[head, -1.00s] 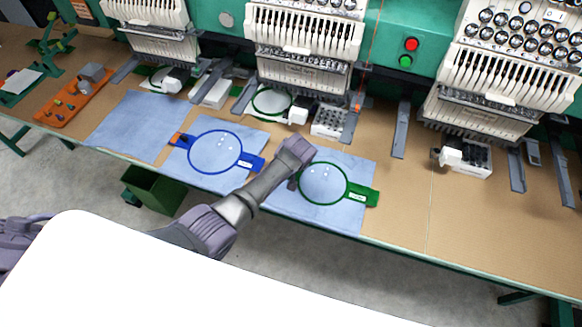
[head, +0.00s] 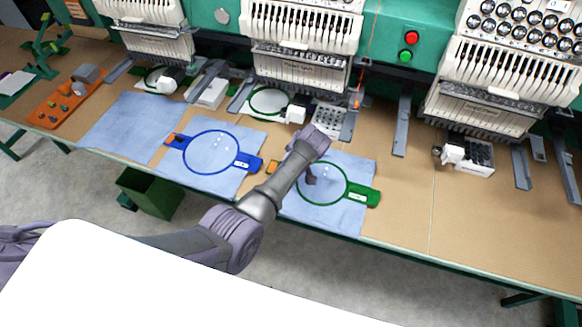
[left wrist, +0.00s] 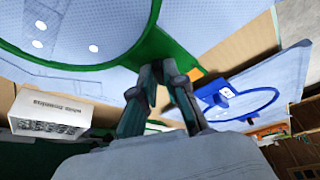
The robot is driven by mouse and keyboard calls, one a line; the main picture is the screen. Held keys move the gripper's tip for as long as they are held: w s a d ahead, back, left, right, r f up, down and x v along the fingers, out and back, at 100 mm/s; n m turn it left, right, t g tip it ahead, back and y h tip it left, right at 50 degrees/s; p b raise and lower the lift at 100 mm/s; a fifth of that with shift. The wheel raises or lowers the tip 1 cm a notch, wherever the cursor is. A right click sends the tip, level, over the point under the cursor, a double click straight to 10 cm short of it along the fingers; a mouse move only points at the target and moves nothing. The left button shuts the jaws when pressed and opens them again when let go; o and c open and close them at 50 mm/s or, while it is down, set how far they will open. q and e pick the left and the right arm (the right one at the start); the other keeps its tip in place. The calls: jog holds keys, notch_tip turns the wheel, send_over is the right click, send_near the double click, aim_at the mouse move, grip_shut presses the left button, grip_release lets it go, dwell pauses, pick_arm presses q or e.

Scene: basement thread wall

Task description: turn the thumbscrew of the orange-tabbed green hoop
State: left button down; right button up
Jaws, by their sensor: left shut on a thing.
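The green hoop (head: 347,203) lies on a light blue cloth (head: 345,224), with a green bracket at its right end. Its orange tab (head: 273,168) shows just left of my left arm, and in the left wrist view (left wrist: 196,74) beside my fingers. My left gripper (head: 311,179) reaches down at the hoop's left side. In the left wrist view its fingertips (left wrist: 158,70) are together at the hoop's green end, shut on the thumbscrew. The thumbscrew itself is hidden by the fingers. My right gripper is not in view.
A blue hoop (head: 241,161) lies on another cloth to the left. An orange tray (head: 52,112) with small parts is at the far left. Embroidery machine heads (head: 302,40) stand behind. The table is clear on the right (head: 460,215). A green bin (head: 150,190) stands below the front edge.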

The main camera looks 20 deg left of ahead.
pick_arm(q)
jog(key=c, duration=1.2)
grip_release()
jog(key=shift+r, duration=0.1)
notch_tip(320, 180, up, 10)
